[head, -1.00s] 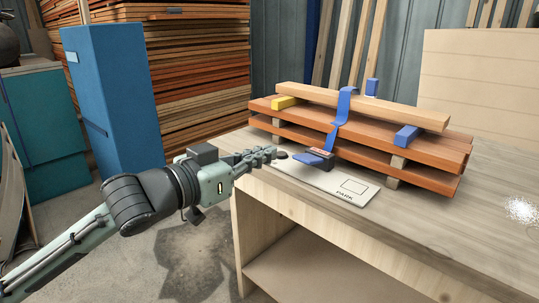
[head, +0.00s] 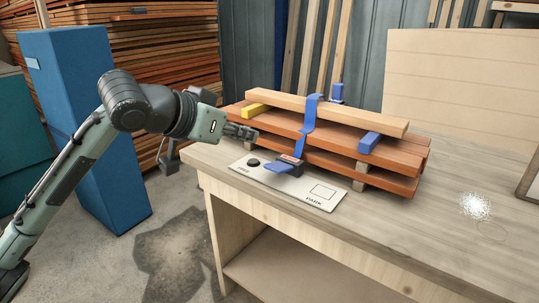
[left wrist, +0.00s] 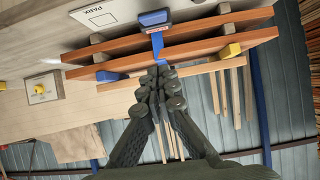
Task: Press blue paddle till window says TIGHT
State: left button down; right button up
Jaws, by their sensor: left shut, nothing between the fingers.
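The blue paddle (head: 280,167) sticks out toward me from the ratchet at the foot of the blue strap (head: 306,128), above the white board marked PARK (head: 285,188). It also shows in the left wrist view (left wrist: 154,18). A small reddish window (head: 291,158) sits by the paddle; its text is too small to read. The strap goes over the stack of orange-brown planks (head: 390,172). My left gripper (head: 255,134) is shut and empty, up and left of the paddle and apart from it, by the stack's left end. Its fingertips (left wrist: 158,76) overlap the strap in the left wrist view.
A black knob (head: 253,162) sits on the board's left part. Yellow (head: 254,109) and blue (head: 369,142) blocks lie among the planks. A yellow-topped box (left wrist: 40,89) shows in the left wrist view.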

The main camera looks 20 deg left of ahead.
pick_arm(q)
send_over(271, 169)
notch_tip(271, 169, down, 5)
jog(key=shift+w+r, duration=0.1)
jog(key=shift+w, duration=0.05)
notch_tip(271, 169, down, 3)
jog(key=shift+r, duration=0.15)
jog(key=shift+s+a+f, duration=0.15)
jog(key=shift+s+f, duration=0.2)
jog(key=shift+f, duration=0.4)
pick_arm(e)
jog(key=shift+s+d+f, duration=0.2)
jog(key=shift+s+f, duration=0.15)
jog(key=shift+f, duration=0.35)
pick_arm(q)
jog(key=shift+f, duration=0.1)
pick_arm(e)
jog(key=shift+s+d+f, duration=0.1)
jog(key=shift+d, duration=0.05)
